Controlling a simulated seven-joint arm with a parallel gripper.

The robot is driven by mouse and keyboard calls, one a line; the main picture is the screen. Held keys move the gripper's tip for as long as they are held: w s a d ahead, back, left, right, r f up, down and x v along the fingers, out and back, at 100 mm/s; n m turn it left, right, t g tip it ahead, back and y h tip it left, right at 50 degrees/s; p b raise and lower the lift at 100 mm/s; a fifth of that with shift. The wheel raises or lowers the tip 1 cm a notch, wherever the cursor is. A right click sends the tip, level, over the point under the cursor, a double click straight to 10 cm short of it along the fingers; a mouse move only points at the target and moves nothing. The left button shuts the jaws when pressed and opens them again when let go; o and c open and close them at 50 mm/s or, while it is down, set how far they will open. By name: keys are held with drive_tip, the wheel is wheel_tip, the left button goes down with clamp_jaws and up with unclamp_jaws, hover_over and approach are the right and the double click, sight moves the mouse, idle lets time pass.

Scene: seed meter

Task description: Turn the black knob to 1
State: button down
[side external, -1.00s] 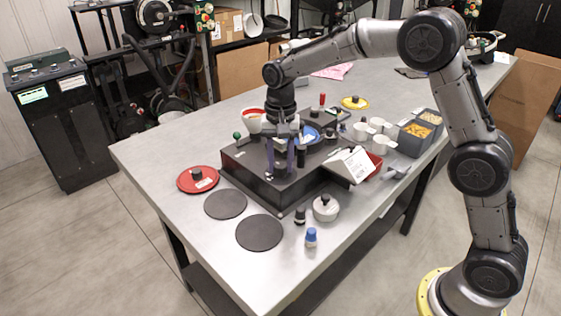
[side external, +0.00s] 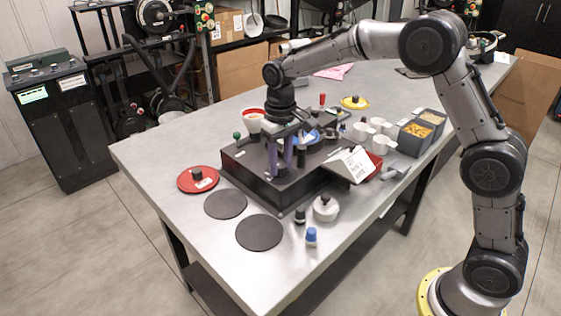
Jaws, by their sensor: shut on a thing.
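The black seed meter box (side external: 240,165) stands on the grey table, with a green-topped lever (side external: 237,136) at its left corner and a blue dish (side external: 311,136) toward its back right. My gripper (side external: 286,164) points straight down over the middle of the box, its purple fingers low near the top face. It is shut on the black knob (side external: 282,172), most of which the fingers hide. The knob's pointer and the scale marks around it are too small to read.
A white sign (side external: 352,166) leans at the box's right. Near the front lie a red lid (side external: 198,179), black discs (side external: 258,232), a white pot (side external: 325,208) and a blue-capped bottle (side external: 311,237). White cups and grey bins (side external: 412,138) stand to the right. The table's front left is clear.

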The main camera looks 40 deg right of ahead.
sight(281, 165)
drive_tip(key=n, duration=0.3)
drive_tip(key=shift+r+n, duration=0.1)
drive_tip(key=shift+n, duration=2)
drive_tip(key=shift+c, duration=2.4)
unclamp_jaws()
wheel_tip(281, 165, up, 14)
